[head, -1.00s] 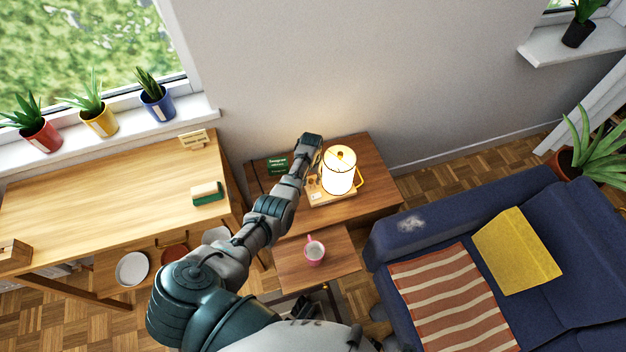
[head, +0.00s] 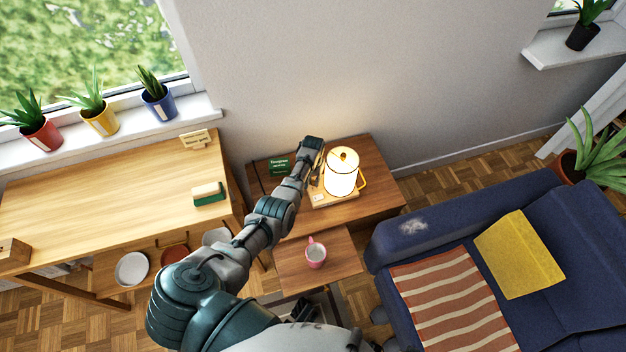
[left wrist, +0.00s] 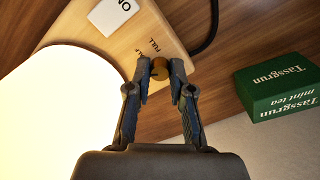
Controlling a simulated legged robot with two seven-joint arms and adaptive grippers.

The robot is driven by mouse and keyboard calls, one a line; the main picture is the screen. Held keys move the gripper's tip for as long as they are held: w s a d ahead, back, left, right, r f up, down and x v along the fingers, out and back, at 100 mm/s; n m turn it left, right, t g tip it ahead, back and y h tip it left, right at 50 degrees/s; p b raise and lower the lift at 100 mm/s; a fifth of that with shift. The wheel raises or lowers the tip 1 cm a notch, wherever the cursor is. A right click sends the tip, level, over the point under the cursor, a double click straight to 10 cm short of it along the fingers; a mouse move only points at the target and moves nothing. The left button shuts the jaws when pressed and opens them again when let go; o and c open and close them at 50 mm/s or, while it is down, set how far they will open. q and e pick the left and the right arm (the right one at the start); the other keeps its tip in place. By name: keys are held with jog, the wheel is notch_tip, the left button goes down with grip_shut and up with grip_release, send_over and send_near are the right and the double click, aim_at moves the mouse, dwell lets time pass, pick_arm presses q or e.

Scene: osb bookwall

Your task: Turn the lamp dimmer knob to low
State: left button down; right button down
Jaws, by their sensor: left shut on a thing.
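The lamp (head: 341,172) glows on a light wooden base on the side table; its bright shade fills the left of the left wrist view (left wrist: 62,110). The base (left wrist: 140,38) carries a white switch plate (left wrist: 112,14) marked "ON" and the lettering "FULL" and "HALF", partly covered. The brown dimmer knob (left wrist: 160,68) sits at the base's edge. My left gripper (left wrist: 161,72) has its two fingertips shut on the knob, one on each side. In the head view my left gripper (head: 312,148) is beside the lamp and hides the knob. My right gripper is not in view.
A green mint tea box (left wrist: 280,86) stands close to the gripper. A dark cord (left wrist: 207,28) runs from the base. A pink mug (head: 315,254) stands on the lower table surface (head: 290,278). A blue sofa (head: 400,240) is at the right, a desk (head: 110,200) at the left.

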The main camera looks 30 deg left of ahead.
pick_arm(q)
jog(key=shift+s+a, duration=0.1)
jog(key=shift+n, duration=1.1)
jog(key=shift+n+p, duration=0.35)
jog(key=shift+n, duration=0.55)
jog(key=shift+f+n, duration=0.1)
jog(key=shift+n, duration=0.6)
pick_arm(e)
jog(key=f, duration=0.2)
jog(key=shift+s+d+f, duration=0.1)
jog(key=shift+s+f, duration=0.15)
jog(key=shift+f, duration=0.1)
